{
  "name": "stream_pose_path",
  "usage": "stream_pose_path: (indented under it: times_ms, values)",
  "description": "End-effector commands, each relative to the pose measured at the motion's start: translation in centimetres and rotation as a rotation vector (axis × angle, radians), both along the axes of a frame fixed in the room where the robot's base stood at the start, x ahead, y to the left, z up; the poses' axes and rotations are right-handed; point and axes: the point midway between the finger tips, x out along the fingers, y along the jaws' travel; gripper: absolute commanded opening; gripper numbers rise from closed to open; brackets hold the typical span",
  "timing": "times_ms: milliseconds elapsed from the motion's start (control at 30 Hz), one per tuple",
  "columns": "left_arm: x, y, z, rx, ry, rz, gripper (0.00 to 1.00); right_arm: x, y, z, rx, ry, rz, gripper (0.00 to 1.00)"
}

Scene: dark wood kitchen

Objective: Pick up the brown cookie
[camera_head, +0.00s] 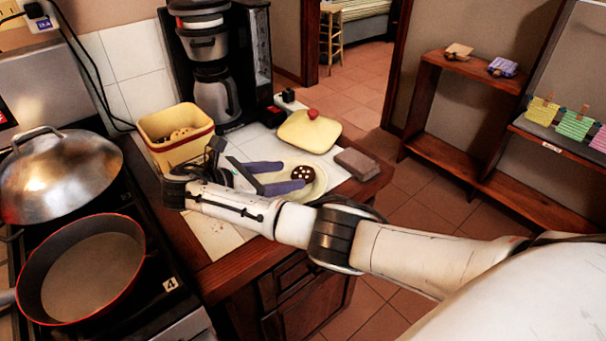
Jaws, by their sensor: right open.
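The brown cookie (303,173), dark with pale dots, lies on a pale yellow plate (318,189) on the counter. My right gripper (293,175) reaches over the counter with its two blue-purple fingers spread apart and pointing right. The fingertips are close to the cookie, one on its far side and one on its near side. The cookie appears at or just beyond the gap between the tips. I cannot tell whether they touch it or how high they are above the plate. My left gripper is not in view.
A yellow lid with a red knob (309,133) and a brown block (356,164) lie nearby. A coffee maker (213,70) stands behind. A pan (90,275) and a lidded pot (60,180) are on the stove.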

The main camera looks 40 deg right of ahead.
Motion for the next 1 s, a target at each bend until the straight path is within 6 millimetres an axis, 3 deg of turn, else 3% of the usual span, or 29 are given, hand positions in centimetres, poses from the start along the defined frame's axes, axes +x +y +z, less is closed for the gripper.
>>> stream_pose_path:
  times_ms: [200,300,433,733,900,1000]
  values:
    - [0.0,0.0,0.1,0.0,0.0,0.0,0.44,0.0,-1.4,-0.3,-0.01,0.003,-0.009,0.54]
    - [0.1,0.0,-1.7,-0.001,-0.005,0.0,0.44,0.3,-3.0,-1.8,-0.006,0.002,-0.011,0.54]
    - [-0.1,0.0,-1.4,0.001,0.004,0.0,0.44,0.3,-4.2,-1.9,-0.003,0.005,-0.009,0.54]
    - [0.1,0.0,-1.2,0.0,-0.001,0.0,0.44,0.2,-4.6,-2.2,-0.001,0.006,-0.008,0.54]
    - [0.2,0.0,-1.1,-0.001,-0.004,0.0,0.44,0.2,-4.6,-2.2,0.0,0.007,-0.008,0.25]
    - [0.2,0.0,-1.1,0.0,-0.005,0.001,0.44,0.2,-4.6,-2.2,0.0,0.007,-0.008,0.23]
